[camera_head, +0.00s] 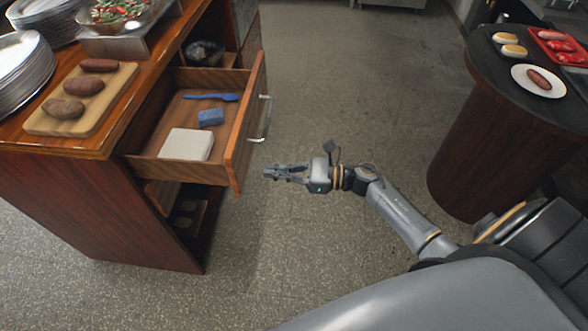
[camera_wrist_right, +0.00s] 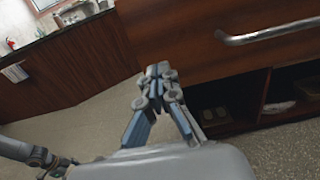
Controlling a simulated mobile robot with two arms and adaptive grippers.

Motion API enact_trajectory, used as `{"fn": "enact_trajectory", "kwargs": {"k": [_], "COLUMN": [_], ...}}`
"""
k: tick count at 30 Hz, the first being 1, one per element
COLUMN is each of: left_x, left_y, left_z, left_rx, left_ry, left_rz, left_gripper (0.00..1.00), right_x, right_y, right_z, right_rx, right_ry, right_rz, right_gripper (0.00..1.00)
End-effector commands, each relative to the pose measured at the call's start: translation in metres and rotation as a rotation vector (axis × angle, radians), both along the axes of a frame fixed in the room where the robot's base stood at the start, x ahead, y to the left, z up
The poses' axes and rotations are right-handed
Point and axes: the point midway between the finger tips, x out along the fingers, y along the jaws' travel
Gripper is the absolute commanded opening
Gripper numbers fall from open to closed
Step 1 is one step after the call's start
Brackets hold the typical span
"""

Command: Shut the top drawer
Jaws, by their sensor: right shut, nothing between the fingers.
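The top drawer (camera_head: 243,130) of the wooden counter is pulled open. Inside it lie a blue brush (camera_head: 212,97), a blue sponge (camera_head: 211,117) and a pale square block (camera_head: 186,145). Its metal handle (camera_head: 263,119) is on the front panel; in the right wrist view the handle (camera_wrist_right: 275,35) is at the upper right. My right gripper (camera_head: 270,172) is shut and empty, just right of the drawer front's near end and apart from the handle. In the right wrist view its fingertips (camera_wrist_right: 158,72) meet in front of the wooden panel. My left gripper is not in view.
The counter top (camera_head: 105,140) holds a board (camera_head: 118,84) with potatoes, stacked plates (camera_head: 22,68) and a salad bowl. A lower open shelf (camera_head: 185,215) is under the drawer. A round dark table (camera_head: 500,70) with food stands right. The floor between is clear.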

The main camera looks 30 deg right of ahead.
Motion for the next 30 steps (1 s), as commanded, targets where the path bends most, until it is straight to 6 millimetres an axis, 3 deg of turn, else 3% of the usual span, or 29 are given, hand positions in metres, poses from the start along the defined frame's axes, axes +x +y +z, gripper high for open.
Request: {"fn": "enact_trajectory", "kwargs": {"k": [3, 10, 30], "left_x": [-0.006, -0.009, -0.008], "left_y": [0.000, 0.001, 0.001], "left_z": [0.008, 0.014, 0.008], "left_rx": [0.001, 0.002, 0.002], "left_ry": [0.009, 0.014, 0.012], "left_rz": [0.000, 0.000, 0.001], "left_gripper": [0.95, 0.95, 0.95], "right_x": [0.013, 0.028, 0.033], "right_y": [0.020, 0.041, 0.050], "right_z": [0.004, 0.001, -0.002], "right_rx": [0.004, 0.002, 0.001], "right_ry": [0.000, 0.002, -0.001], "right_rz": [0.001, -0.001, 0.001], "right_gripper": [0.00, 0.00, 0.00]}}
